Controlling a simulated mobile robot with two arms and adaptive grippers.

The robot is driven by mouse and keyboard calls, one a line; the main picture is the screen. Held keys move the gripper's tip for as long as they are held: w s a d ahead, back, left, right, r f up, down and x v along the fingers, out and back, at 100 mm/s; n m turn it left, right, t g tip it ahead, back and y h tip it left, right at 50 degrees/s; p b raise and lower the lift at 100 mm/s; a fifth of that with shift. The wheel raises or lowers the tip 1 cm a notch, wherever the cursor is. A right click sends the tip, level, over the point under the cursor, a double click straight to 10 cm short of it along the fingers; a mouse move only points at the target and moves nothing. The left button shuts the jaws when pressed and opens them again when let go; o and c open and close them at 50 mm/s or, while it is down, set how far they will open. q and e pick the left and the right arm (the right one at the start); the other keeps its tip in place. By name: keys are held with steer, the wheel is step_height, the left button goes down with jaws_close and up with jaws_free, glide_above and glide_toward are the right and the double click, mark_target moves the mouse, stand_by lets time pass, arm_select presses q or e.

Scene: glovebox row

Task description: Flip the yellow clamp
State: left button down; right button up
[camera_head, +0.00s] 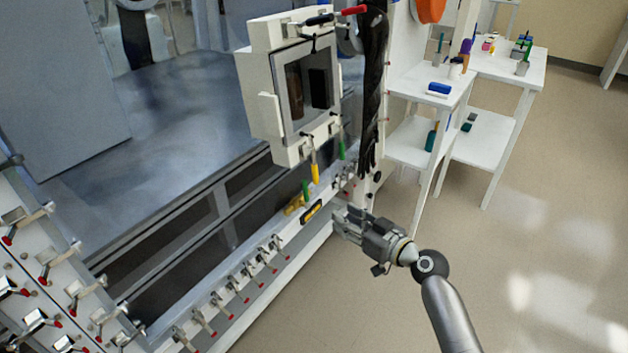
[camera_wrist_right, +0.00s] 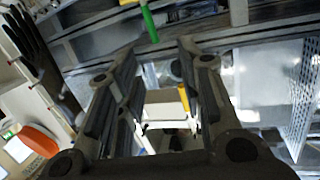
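The yellow clamp handle (camera_head: 315,173) hangs below the small white framed door in the head view, beside green-handled clamps (camera_head: 342,150). A small yellow patch (camera_wrist_right: 183,108), perhaps this handle, shows between my fingers in the right wrist view. My right gripper (camera_head: 341,222) is right of and below the yellow handle, apart from it, near the ledge. In the wrist view its two fingers (camera_wrist_right: 150,85) stand apart with nothing gripped. A green handle (camera_wrist_right: 148,22) shows beyond the fingertips there. My left gripper is not in view.
The white door (camera_head: 262,105) sticks out above the ledge. Several red-tipped clamps (camera_head: 245,278) line the lower rail. A black-and-yellow item (camera_head: 311,211) lies on the ledge close to my right gripper. White shelves (camera_head: 405,140) stand behind at right; the floor at right is clear.

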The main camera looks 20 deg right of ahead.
steer(key=n+t+y, duration=0.1)
steer(key=n+y, duration=0.1)
glide_toward(317, 175)
steer(key=p+x, duration=0.1)
steer(key=x, duration=0.9)
steer(key=shift+w+a, duration=0.15)
steer(key=shift+w, duration=0.2)
steer(key=shift+c, duration=0.3)
jaws_close()
